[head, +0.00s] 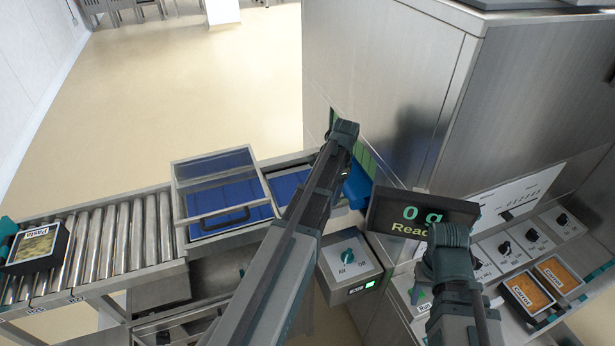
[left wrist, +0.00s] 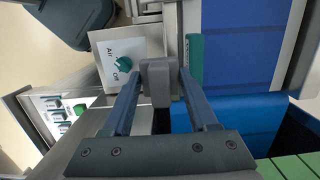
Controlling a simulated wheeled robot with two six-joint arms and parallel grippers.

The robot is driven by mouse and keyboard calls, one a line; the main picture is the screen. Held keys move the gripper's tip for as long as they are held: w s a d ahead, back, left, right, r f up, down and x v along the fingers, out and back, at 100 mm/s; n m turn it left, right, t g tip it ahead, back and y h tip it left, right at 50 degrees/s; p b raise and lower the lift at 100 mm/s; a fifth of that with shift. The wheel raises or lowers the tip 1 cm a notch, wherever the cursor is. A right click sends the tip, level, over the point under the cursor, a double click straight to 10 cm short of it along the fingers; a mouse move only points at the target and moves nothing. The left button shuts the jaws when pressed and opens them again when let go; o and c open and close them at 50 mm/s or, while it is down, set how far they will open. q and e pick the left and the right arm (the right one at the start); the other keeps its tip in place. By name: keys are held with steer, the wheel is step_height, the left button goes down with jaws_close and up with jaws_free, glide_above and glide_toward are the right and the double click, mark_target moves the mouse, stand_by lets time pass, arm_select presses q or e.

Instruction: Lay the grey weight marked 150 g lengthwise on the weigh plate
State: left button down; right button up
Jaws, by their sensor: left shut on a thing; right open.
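My left gripper (left wrist: 158,85) is shut on a grey block, the weight (left wrist: 158,78), whose marking I cannot read. The weight is between the fingertips in the left wrist view, above the machine near the Air/Off box (left wrist: 124,62) and the blue belt (left wrist: 242,45). In the head view my left arm hides the gripper and the weight. I cannot make out the weigh plate clearly. The weigh display (head: 418,213) reads 0 g and Ready. My right gripper (head: 446,262) is open, in front of the display and partly hidden by its own wrist.
A clear-lidded guard (head: 222,190) stands over the belt, left of my left arm. A Pasta tray (head: 38,244) sits on the roller conveyor (head: 120,240). Carrot trays (head: 527,291) lie at the right. The steel sealer cabinet (head: 385,80) rises behind. A blue part (head: 357,186) is beside the display.

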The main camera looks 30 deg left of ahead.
arm_select(q)
steer(key=shift+a, duration=0.1)
steer(key=b, duration=0.1)
glide_above(302, 182)
steer(key=s+d, duration=0.1)
steer(key=d, duration=0.1)
steer(key=shift+f, duration=0.6)
steer(key=shift+w+a+f+b, duration=0.15)
steer(key=shift+w+a, duration=0.15)
steer(key=shift+a, duration=0.3)
steer(key=shift+w+a+b, duration=0.15)
steer(key=shift+w+a, duration=0.15)
steer(key=shift+a, duration=0.25)
steer(key=f+b, duration=0.3)
steer(key=shift+s+d+f, duration=0.2)
steer(key=shift+d, duration=0.05)
steer(key=shift+b, duration=0.3)
steer(key=shift+f, duration=0.2)
steer(key=shift+c, duration=0.9)
jaws_free()
steer(key=shift+r, duration=0.2)
